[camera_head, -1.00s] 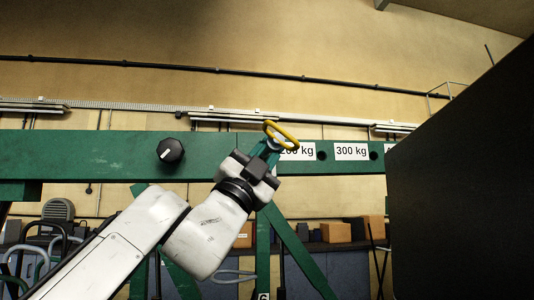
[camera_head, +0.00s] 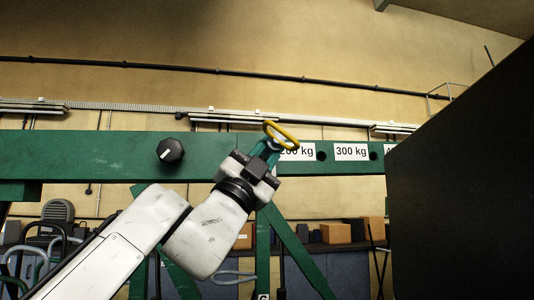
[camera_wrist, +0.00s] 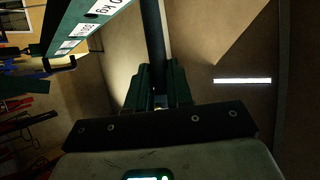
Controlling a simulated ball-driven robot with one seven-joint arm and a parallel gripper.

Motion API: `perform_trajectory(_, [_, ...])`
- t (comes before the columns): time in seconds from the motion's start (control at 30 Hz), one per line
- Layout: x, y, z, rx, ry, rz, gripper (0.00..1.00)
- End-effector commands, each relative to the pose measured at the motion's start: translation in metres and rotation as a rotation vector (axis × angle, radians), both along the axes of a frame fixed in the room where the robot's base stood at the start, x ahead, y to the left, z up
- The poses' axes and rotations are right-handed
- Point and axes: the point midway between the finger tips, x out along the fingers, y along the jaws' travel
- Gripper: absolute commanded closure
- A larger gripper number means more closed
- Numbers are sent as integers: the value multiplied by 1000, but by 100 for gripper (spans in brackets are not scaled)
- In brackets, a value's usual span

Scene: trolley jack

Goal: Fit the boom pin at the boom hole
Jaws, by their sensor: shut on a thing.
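The boom is a long green beam (camera_head: 90,152) across the head view, with white labels reading "200 kg", partly covered, and "300 kg" (camera_head: 351,152). Dark boom holes show beside the labels, one between them (camera_head: 321,155) and one right of "300 kg" (camera_head: 373,155). My gripper (camera_head: 266,149) is in front of the beam, left of the "200 kg" label, shut on the boom pin. The pin's yellow loop handle (camera_head: 282,135) overlaps that label. In the wrist view, a dark shaft (camera_wrist: 152,35) extends up from between my fingers (camera_wrist: 158,88), apart from the labelled boom (camera_wrist: 85,28). I cannot see the pin's tip in any hole.
A black knob (camera_head: 170,150) sticks out of the beam left of my gripper. A large dark panel (camera_head: 465,190) fills the right side. Green braces (camera_head: 300,250) slant below the beam. Boxes (camera_head: 336,233) stand on a shelf behind.

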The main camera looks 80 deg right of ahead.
Motion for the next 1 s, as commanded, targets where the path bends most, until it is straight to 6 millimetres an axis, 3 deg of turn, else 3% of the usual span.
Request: perform_trajectory(1.0, [6,-15,1,-1,0,1,100])
